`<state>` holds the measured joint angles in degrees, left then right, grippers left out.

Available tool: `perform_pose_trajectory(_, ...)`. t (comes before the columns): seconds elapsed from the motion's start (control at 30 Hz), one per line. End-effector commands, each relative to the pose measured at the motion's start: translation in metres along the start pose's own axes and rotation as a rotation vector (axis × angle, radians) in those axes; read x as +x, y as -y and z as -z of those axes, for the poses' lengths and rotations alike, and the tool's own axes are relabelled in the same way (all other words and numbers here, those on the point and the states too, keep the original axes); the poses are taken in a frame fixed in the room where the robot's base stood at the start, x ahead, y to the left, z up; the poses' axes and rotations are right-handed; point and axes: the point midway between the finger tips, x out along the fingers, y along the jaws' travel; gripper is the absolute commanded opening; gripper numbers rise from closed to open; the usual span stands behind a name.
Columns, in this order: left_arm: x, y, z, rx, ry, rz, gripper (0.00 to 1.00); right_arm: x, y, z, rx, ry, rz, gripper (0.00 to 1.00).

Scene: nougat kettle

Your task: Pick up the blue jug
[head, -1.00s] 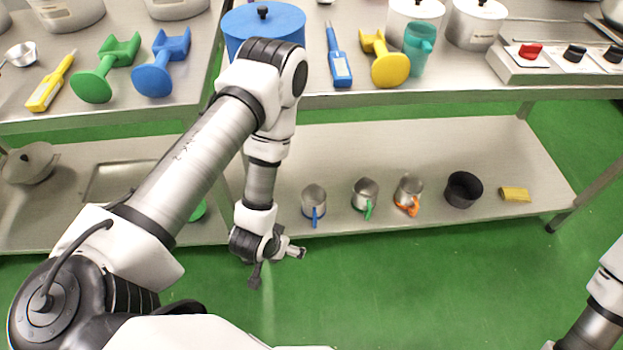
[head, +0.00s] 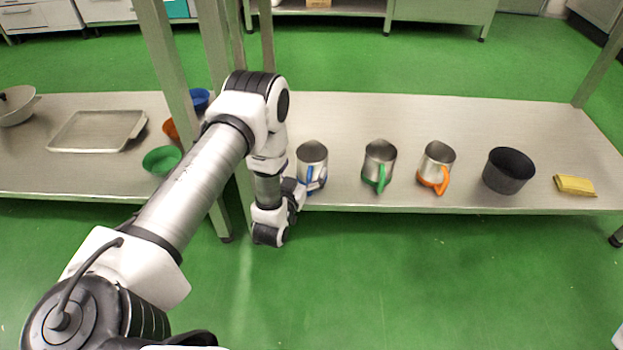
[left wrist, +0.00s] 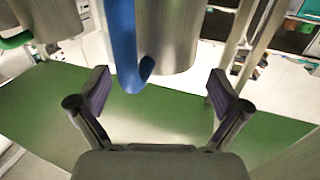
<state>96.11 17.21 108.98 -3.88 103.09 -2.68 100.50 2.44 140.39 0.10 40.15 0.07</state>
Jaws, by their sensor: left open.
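In the left wrist view my left gripper (left wrist: 160,90) is open. The jug's steel body (left wrist: 168,35) and blue handle (left wrist: 123,45) show large ahead of the fingers, with the handle left of the middle. Neither finger clearly touches it. My right gripper is out of view.
Table legs (head: 165,60) rise at left, near a tray (head: 95,130) and several coloured bowls.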

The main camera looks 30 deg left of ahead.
Motion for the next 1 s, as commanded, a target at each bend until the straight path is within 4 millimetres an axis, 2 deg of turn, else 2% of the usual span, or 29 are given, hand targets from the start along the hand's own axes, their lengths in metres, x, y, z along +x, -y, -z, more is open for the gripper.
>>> perform_pose_trajectory(0.03, 0.011, -0.001, -0.008, -0.002, -0.006, 0.001, 1.00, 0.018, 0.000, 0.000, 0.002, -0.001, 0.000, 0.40)
perform_pose_trajectory(0.07, 0.017, -0.001, -0.007, -0.002, -0.006, 0.001, 1.00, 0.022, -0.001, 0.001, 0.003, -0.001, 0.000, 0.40)
perform_pose_trajectory(0.2, 0.033, -0.001, -0.003, 0.000, -0.001, 0.001, 1.00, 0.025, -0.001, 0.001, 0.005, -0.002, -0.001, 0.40)
perform_pose_trajectory(0.4, 0.034, -0.001, -0.001, 0.000, 0.001, 0.000, 1.00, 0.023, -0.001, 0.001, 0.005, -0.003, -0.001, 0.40)
perform_pose_trajectory(0.57, 0.034, -0.001, -0.001, 0.000, 0.002, 0.000, 0.43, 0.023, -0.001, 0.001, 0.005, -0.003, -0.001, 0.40)
perform_pose_trajectory(0.6, 0.034, -0.001, -0.001, 0.000, 0.002, 0.000, 0.29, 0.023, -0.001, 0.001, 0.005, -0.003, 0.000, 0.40)
perform_pose_trajectory(0.7, 0.034, -0.001, -0.001, 0.000, 0.002, 0.000, 0.00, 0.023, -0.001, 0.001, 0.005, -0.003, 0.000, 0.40)
perform_pose_trajectory(1.0, 0.034, -0.001, -0.001, 0.000, 0.000, 0.000, 0.00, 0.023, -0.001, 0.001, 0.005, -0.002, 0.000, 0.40)
